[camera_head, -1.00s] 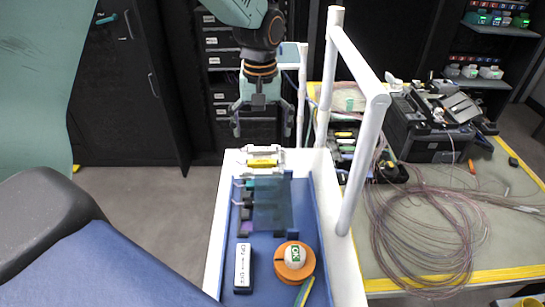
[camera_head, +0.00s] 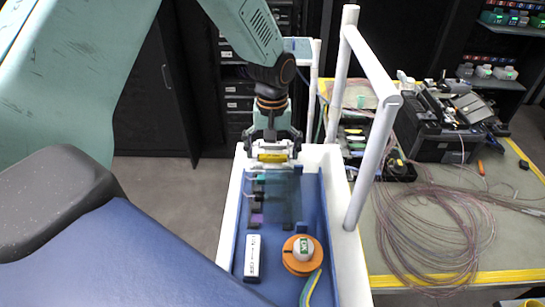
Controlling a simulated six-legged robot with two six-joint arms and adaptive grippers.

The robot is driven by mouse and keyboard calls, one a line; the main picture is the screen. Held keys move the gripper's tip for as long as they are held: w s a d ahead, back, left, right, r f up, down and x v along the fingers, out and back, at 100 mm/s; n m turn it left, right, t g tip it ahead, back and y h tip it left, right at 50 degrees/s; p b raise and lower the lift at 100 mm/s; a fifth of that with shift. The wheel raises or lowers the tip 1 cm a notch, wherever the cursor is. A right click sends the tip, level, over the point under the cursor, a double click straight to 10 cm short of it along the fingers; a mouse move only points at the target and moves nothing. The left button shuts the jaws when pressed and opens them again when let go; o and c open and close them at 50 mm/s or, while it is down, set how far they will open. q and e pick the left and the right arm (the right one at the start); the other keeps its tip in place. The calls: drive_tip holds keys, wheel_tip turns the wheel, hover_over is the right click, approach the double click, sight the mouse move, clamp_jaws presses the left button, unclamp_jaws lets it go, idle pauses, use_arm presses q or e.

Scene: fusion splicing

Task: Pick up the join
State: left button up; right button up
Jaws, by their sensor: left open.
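A small yellow piece (camera_head: 272,158), which looks to be the join, lies in a pale frame at the far end of the blue-lined white cart tray (camera_head: 336,200). My left gripper (camera_head: 273,147) is directly over and behind it, pointing down. Its fingers are open, one at each side of the pale frame. I cannot tell whether they touch it. My right gripper is not in view.
The tray also holds a white-topped box (camera_head: 252,257), an orange roll (camera_head: 303,264) and small dark clips along its left side. A white rail (camera_head: 372,150) rises on the right. Beyond it, a workbench holds a black splicer (camera_head: 435,132) and coiled fibre (camera_head: 430,235).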

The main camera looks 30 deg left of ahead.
sight(273, 156)
use_arm(q)
drive_tip(key=shift+d, duration=0.1)
drive_tip(key=shift+c, duration=1)
drive_tip(key=shift+w+f, duration=0.2)
drive_tip(key=shift+w, duration=0.05)
drive_tip(key=c, duration=0.4)
drive_tip(key=shift+s+r, duration=0.15)
drive_tip(key=shift+s, duration=0.05)
drive_tip(key=c, duration=0.4)
drive_tip(key=shift+w+r, duration=0.15)
wheel_tip(273, 156, up, 10)
drive_tip(key=shift+f+b, duration=0.2)
drive_tip(key=shift+b, duration=0.2)
